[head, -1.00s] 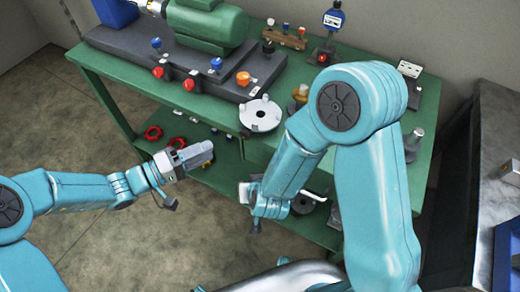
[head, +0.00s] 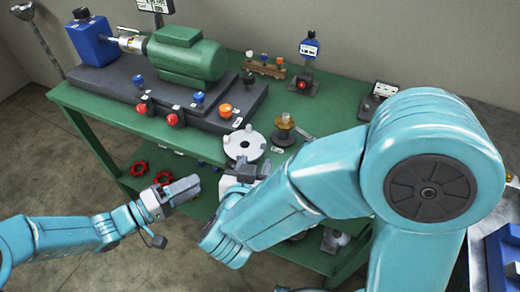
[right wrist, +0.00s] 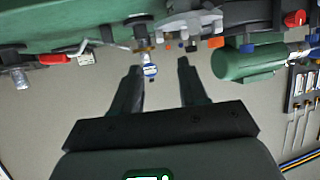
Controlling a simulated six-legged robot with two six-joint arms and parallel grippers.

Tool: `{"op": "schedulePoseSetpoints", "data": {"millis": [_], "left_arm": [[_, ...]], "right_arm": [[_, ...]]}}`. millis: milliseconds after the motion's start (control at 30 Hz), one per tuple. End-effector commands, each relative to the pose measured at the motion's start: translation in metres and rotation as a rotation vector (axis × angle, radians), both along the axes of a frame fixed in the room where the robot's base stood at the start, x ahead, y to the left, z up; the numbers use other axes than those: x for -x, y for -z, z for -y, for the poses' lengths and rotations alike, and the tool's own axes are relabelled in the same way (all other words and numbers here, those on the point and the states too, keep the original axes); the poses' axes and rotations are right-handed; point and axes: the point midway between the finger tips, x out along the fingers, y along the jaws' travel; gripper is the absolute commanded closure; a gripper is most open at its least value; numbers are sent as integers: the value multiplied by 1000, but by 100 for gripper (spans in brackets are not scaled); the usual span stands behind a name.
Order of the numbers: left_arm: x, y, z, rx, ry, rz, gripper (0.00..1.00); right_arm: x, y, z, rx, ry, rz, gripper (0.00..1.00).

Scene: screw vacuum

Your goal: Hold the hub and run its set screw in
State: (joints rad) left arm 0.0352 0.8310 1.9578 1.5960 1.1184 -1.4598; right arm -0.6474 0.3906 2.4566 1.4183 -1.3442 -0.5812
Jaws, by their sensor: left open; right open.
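A pale round hub (head: 243,146) with a centre hole and lugs lies flat on the green bench near its front edge. A greyish lobed piece, perhaps the same hub, shows at the top of the right wrist view (right wrist: 190,24). I cannot make out the set screw. My left gripper (head: 186,188) is open and empty, in front of the bench, below and left of the hub. My right gripper (head: 250,168) is just below the hub in the head view, partly hidden by my arm. Its two fingers (right wrist: 158,68) stand apart with nothing gripped between them.
A green motor (head: 187,52) and a blue block (head: 94,40) sit on a dark base behind and left of the hub. A brass-topped part (head: 285,122) stands right of it. A blue gauge stand (head: 308,62) is farther back. Red handwheels (head: 139,168) lie on the lower shelf.

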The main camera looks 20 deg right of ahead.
Motion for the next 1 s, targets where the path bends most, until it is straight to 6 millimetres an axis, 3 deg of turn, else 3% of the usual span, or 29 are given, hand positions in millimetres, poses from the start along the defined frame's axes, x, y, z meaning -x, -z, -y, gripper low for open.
{"op": "schedulePoseSetpoints", "data": {"millis": [400, 600, 900, 1000], "left_arm": [[0, 0, 0, 0, 0, 0, 57], [0, 0, 0, 0, 0, 0, 57], [0, 0, 0, 0, 0, 0, 57], [0, 0, 0, 0, 0, 0, 57]], "right_arm": [[-62, 32, 45, -1, 1, 0, 57], [-74, 39, 54, -1, -1, -1, 57], [-76, 39, 54, -1, -3, 1, 57], [-76, 39, 54, -1, -3, 1, 90]]}}
